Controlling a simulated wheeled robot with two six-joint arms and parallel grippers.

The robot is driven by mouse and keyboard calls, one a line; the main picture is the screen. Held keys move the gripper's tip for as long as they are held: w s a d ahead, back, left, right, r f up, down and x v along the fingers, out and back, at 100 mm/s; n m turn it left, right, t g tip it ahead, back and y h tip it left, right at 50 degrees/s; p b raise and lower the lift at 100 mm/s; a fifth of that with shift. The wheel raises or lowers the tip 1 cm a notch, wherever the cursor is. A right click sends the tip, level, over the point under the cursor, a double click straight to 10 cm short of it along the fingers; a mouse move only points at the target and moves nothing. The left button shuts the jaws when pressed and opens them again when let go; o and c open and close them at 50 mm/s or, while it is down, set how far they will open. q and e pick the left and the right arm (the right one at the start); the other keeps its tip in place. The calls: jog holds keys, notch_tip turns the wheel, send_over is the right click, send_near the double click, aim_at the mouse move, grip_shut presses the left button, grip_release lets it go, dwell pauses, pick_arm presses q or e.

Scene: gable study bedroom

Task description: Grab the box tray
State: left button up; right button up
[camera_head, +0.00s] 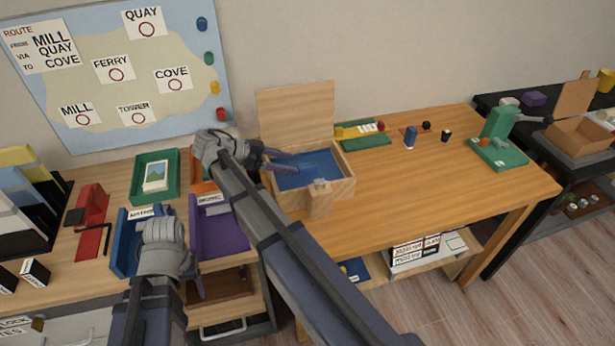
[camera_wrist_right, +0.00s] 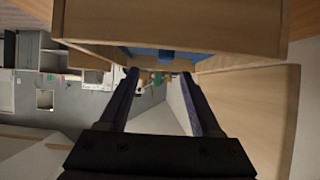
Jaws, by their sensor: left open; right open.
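An open wooden box (camera_head: 337,193) stands on the orange wooden desk with its lid raised at the back. A blue tray (camera_head: 312,172) fills its inside. My right gripper (camera_head: 291,161) comes in from the left over the box's left rim, with its open fingers above the tray. I cannot tell whether they touch it. In the right wrist view the open fingers (camera_wrist_right: 158,80) show empty space between them, with the wooden box (camera_wrist_right: 230,30) and some blue (camera_wrist_right: 168,55) beyond. My left gripper (camera_head: 162,248) is over the left desk; its fingers are mostly hidden behind its wrist.
A blue holder (camera_head: 124,240) and a purple holder (camera_head: 222,232) stand near my left gripper. A green tray (camera_head: 143,192) with a picture lies behind. Right of the box are a green tray (camera_head: 365,141) and a green stand (camera_head: 497,125). The desk's front right is clear.

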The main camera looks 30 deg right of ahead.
aim_at(305, 165)
jog(key=shift+b+x, duration=0.55)
jog(key=shift+x, duration=0.45)
jog(key=shift+d+f, duration=0.15)
jog(key=shift+d, duration=0.15)
jog(key=b+x, duration=0.2)
jog(key=x, duration=0.1)
jog(key=b+x, duration=0.1)
jog(key=x, duration=0.1)
jog(key=shift+w+f, duration=0.2)
jog(key=shift+w, duration=0.1)
jog(key=shift+d, duration=0.15)
jog(key=shift+r, duration=0.1)
grip_shut()
